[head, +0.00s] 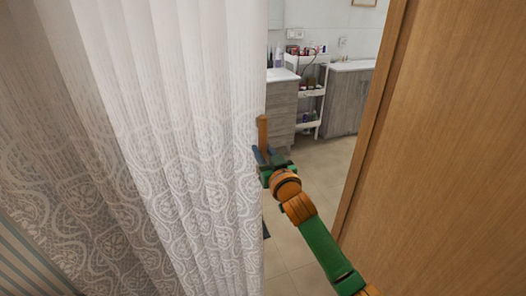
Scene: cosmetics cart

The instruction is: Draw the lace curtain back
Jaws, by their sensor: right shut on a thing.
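The white lace curtain (185,150) hangs in folds over the left half of the head view, with a swirling pattern on its lower part. A short upright wooden bar (262,131) stands at its right edge. My right gripper (264,154) is at that edge, shut on the wooden bar. Whether the bar is fixed to the cloth cannot be told. My left gripper is not in view.
A wooden door or panel (455,150) fills the right side. Beyond the gap are a white cart (311,92) with bottles, grey wood cabinets (348,100) and open tiled floor (320,170). A striped surface (30,265) shows at lower left.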

